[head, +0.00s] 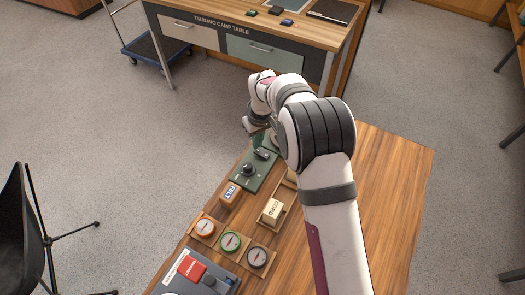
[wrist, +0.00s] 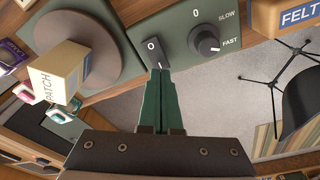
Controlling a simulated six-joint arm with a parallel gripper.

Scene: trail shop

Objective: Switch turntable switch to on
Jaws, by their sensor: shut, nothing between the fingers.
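The turntable switch is a dark rocker (wrist: 153,52) marked O on its upper end, set in a green panel (wrist: 182,68) beside a black speed knob (wrist: 204,41). In the head view the panel (head: 240,184) lies on the wooden table, with the knob (head: 247,170) on it. My gripper (wrist: 162,72) is shut and empty; its green fingertips are at the lower end of the rocker. I cannot tell whether they touch it. The brown round turntable (wrist: 103,68) is left of the panel in the wrist view, with a PATCH box (wrist: 57,74) on it. My arm hides most of it in the head view.
A FELT block (head: 230,194), a CORD box (head: 272,211) and several round gauges (head: 230,242) sit near the panel. A red-switch unit (head: 192,270) is at the front. The camp table (head: 240,25) stands beyond, and a black chair (head: 22,235) at left. Bare tabletop (head: 385,190) is right of my arm.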

